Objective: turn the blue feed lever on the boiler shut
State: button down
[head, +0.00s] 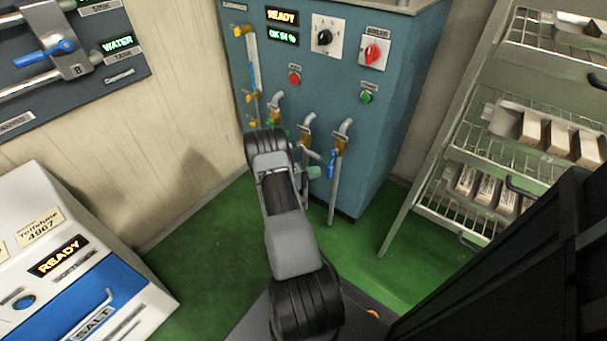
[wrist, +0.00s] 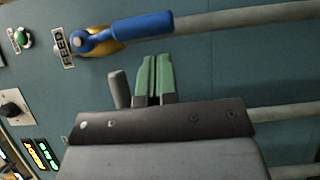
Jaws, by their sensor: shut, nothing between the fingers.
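The blue feed lever (head: 331,163) hangs down along its pipe on the lower right of the boiler (head: 395,95). In the wrist view the lever (wrist: 145,27) extends from its brass valve (wrist: 97,40) in line with the pipe, beside a FEED label (wrist: 66,48). My gripper (head: 314,172) is in front of the boiler, just left of the lever in the head view. In the wrist view its green fingers (wrist: 153,75) are together and empty, with a visible gap between their tips and the blue handle.
Other pipes with brass valves (head: 305,133) stand left of the feed pipe. A red button (head: 294,77), a green button (head: 366,97) and knobs sit above. A wire rack (head: 460,160) stands right, and a white salt machine (head: 75,270) at lower left. Green floor (head: 375,265) is clear before the boiler.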

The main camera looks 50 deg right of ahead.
jog(key=shift+s+d, duration=0.15)
jog(key=shift+s, duration=0.75)
jog(key=shift+s, duration=0.15)
jog(key=shift+s+f+n, duration=0.1)
jog(key=shift+s+n, duration=0.1)
jog(key=shift+n, duration=0.1)
